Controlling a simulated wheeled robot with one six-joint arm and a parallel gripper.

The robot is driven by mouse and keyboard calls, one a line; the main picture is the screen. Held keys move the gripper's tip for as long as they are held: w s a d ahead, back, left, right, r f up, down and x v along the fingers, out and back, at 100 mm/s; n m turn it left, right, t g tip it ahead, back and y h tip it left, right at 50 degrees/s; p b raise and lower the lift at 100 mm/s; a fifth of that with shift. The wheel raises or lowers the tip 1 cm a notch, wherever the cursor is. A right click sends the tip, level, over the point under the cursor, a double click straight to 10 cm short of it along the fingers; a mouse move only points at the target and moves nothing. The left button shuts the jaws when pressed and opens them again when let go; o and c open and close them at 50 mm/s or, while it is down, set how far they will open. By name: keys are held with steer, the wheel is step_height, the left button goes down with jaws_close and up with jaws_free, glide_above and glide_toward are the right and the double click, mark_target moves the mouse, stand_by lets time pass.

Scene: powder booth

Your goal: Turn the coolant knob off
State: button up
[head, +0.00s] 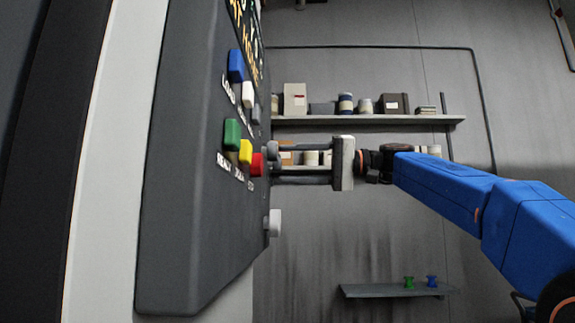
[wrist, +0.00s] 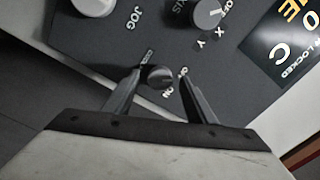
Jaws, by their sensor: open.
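The coolant knob (wrist: 158,77) is a small dark round knob on the dark panel, with a partly hidden label beside it and "ON" below it in the wrist view. My gripper (wrist: 160,82) is open, with one finger on each side of the knob and a gap visible at both sides. In the head view my gripper (head: 277,165) reaches in from the right, its fingertips close to the panel face (head: 185,230). Which way the knob points is hard to tell.
A pale jog knob (wrist: 95,4) and an axis selector knob (wrist: 208,14) are near my fingers. Green (head: 232,134), yellow (head: 246,152) and red (head: 257,164) buttons stick out of the panel. A stocked shelf (head: 370,120) is on the wall behind.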

steer(key=d, duration=1.6)
steer(key=shift+s, duration=0.3)
steer(key=s+a+f+m+t+h, duration=0.1)
steer(key=s+f+m+t+h, duration=0.2)
steer(key=f, duration=1)
steer(key=s+a+f+m+t+h, duration=0.1)
steer(key=s+f+m+h, duration=0.3)
steer(key=f, duration=1)
steer(key=s+d+f+h, duration=0.3)
steer(key=s+f, duration=0.4)
steer(key=f, duration=0.5)
steer(key=s+d+f+n+h, duration=0.1)
steer(key=s+d+f+h, duration=0.3)
steer(key=f, duration=0.8)
steer(key=s+d+f+n+h, duration=0.1)
steer(key=s+d+f+h, duration=0.3)
steer(key=s+d+f, duration=0.3)
steer(key=s+f, duration=0.4)
steer(key=f, duration=0.2)
steer(key=shift+s, duration=0.2)
